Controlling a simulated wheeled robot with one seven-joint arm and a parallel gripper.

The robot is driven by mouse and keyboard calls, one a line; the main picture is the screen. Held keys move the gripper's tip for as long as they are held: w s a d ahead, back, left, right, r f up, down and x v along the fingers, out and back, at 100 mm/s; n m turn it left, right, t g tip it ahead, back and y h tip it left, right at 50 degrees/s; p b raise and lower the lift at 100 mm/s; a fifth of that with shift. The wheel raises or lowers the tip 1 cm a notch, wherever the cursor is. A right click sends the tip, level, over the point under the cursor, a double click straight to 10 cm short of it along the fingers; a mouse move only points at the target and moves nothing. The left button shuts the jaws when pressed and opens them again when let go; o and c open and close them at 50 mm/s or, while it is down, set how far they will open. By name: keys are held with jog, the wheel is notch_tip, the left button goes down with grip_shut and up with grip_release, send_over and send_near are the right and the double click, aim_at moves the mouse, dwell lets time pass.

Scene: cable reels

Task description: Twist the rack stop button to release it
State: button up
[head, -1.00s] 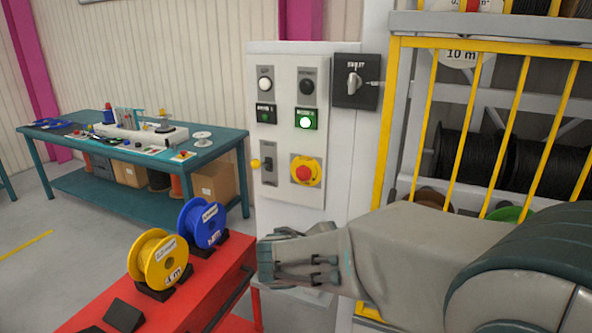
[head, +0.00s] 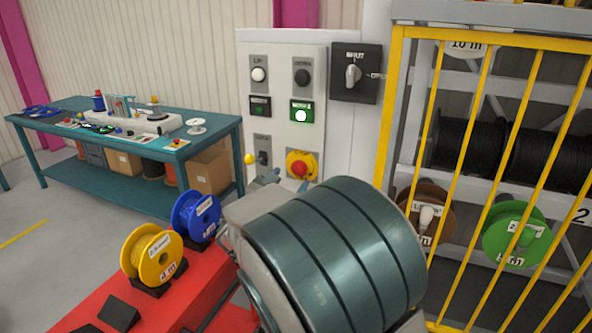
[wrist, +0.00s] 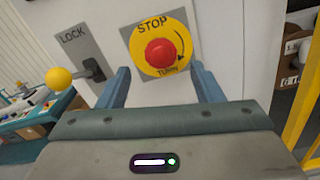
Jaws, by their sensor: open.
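The rack stop button (head: 300,170) is a red mushroom head on a yellow round plate, low on the white control panel. It also shows in the wrist view (wrist: 160,53), with "STOP", "TURN" and a curved arrow around it. My gripper (wrist: 160,82) is open, its two blue fingers pointing at the panel to the lower left and lower right of the button. The red head lies between the finger lines, and I see no contact. In the head view my arm hides most of the gripper.
Left of the button is a LOCK lever (wrist: 92,70) with a yellow ball (wrist: 58,79). A yellow barred gate (head: 458,180) stands right. A red cart (head: 95,300) with reels stands lower left.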

aim_at(297, 171)
jog(key=shift+p+x, duration=0.3)
jog(key=shift+x, duration=2)
jog(key=shift+c, duration=0.3)
jog(key=c, duration=0.9)
jog(key=shift+c, duration=0.2)
